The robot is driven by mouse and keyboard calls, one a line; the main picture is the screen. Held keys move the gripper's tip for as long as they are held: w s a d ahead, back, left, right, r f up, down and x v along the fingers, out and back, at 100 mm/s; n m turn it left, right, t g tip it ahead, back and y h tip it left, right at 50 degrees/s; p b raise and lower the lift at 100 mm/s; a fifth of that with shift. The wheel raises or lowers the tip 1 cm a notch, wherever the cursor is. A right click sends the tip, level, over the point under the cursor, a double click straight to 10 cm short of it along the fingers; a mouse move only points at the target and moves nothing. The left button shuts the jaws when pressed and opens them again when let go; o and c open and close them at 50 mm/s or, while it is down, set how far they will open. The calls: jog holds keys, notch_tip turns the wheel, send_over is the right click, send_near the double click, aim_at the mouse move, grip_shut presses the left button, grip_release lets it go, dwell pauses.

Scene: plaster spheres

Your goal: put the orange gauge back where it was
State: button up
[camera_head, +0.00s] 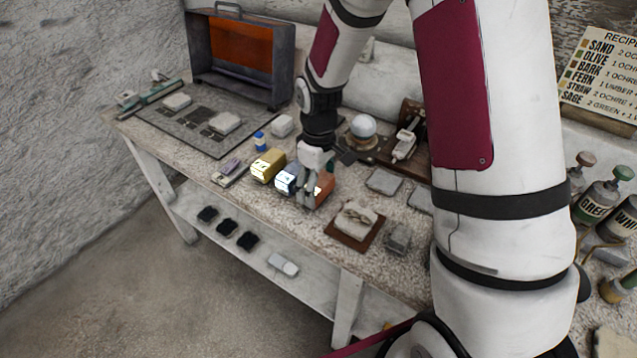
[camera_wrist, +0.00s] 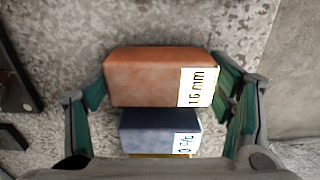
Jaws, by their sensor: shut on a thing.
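The orange gauge (camera_head: 325,186) is a block at the right end of a row on the workbench. In the wrist view the orange gauge (camera_wrist: 145,76) lies between my green finger pads and shows a white "16 mm" label. My gripper (camera_head: 311,193) points down and is shut on it. I cannot tell whether the gauge touches the bench. A blue block (camera_head: 286,179) is just left of it, and a yellow block (camera_head: 268,165) is further left. In the wrist view the blue block (camera_wrist: 158,131) sits just below the orange one, its label partly hidden.
A brown board with a pale plaster piece (camera_head: 356,219) lies right of my gripper. A white sphere (camera_head: 363,126) stands behind. The bench's front edge (camera_head: 262,205) is close.

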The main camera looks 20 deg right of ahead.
aim_at(319, 183)
jog(key=o, duration=1)
jog(key=shift+f, duration=0.1)
jog(key=shift+o, duration=0.2)
notch_tip(319, 183, up, 12)
jog(key=s+r+m+t, duration=0.2)
jog(key=s+r+m, duration=0.1)
jog(key=s+r, duration=0.8)
jog(key=s+r+m+t, duration=0.2)
jog(key=s+r+m, duration=0.1)
jog(key=s, duration=1.1)
jog(key=shift+d+m+p, duration=0.15)
jog(key=shift+m+p, duration=0.15)
jog(key=shift+m, duration=0.3)
jog(key=shift+r+p, duration=0.3)
jog(key=shift+r, duration=0.1)
